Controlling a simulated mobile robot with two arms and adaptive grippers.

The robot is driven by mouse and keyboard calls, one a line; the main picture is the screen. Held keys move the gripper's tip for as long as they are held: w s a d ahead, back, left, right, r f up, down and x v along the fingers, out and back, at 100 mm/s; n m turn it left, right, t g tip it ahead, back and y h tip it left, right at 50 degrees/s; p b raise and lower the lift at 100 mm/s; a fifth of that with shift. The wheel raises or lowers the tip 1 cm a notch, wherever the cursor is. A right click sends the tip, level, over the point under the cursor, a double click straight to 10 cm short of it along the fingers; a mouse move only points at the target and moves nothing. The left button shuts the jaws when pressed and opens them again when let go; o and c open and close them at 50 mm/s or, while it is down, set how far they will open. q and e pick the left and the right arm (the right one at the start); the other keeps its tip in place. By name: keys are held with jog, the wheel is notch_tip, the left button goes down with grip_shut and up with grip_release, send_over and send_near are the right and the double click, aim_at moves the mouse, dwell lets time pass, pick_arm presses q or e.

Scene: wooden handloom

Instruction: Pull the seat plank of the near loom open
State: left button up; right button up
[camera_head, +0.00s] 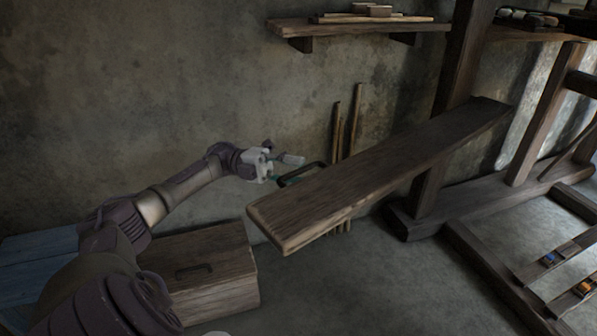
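The seat plank (370,172) is a long dark wooden board. It runs from the loom's upright post at the right toward the lower left, where its near end sticks out free. The lower finger is hard to make out. My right gripper is out of view.
The loom frame (425,190) stands at the right on dark floor beams. A wooden chest (215,262) with a handle and a blue box (40,262) stand below my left arm. Thin sticks (355,120) lean on the wall behind the plank. A shelf (350,27) hangs above.

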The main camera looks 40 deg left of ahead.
pick_arm(q)
jog(key=v, duration=0.6)
jog(key=shift+a, duration=0.15)
dwell(0.4)
